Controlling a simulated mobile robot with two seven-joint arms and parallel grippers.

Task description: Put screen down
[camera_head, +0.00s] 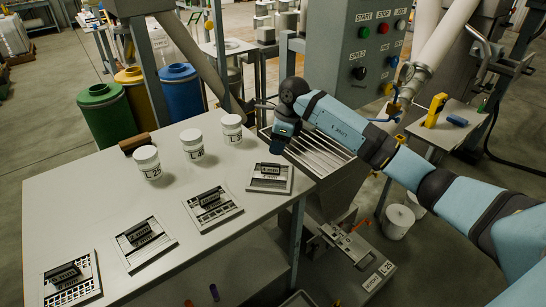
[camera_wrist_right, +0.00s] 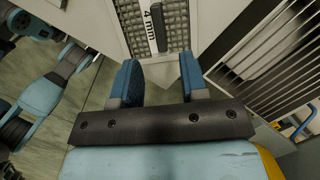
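A square screen with a dark bar handle (camera_head: 270,178) lies flat at the table's right end. In the right wrist view a screen's dark handle (camera_wrist_right: 158,28) shows beside a "4 mm" label. Three more screens lie in a row along the table's near side: one (camera_head: 212,207), another (camera_head: 145,241) and one at the near left (camera_head: 71,279). My right gripper (camera_head: 279,146) hangs just past the table's right end, above and beyond the nearest screen. Its two blue fingers (camera_wrist_right: 158,82) are apart with nothing between them. My left gripper is not in view.
Three white jars (camera_head: 193,145) and a brown block (camera_head: 135,142) stand at the table's back. A slatted metal grate (camera_head: 315,148) sits beside the table's right end, under a control panel (camera_head: 372,50). Green, yellow and blue bins (camera_head: 182,91) stand behind. The table's left part (camera_head: 70,205) is clear.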

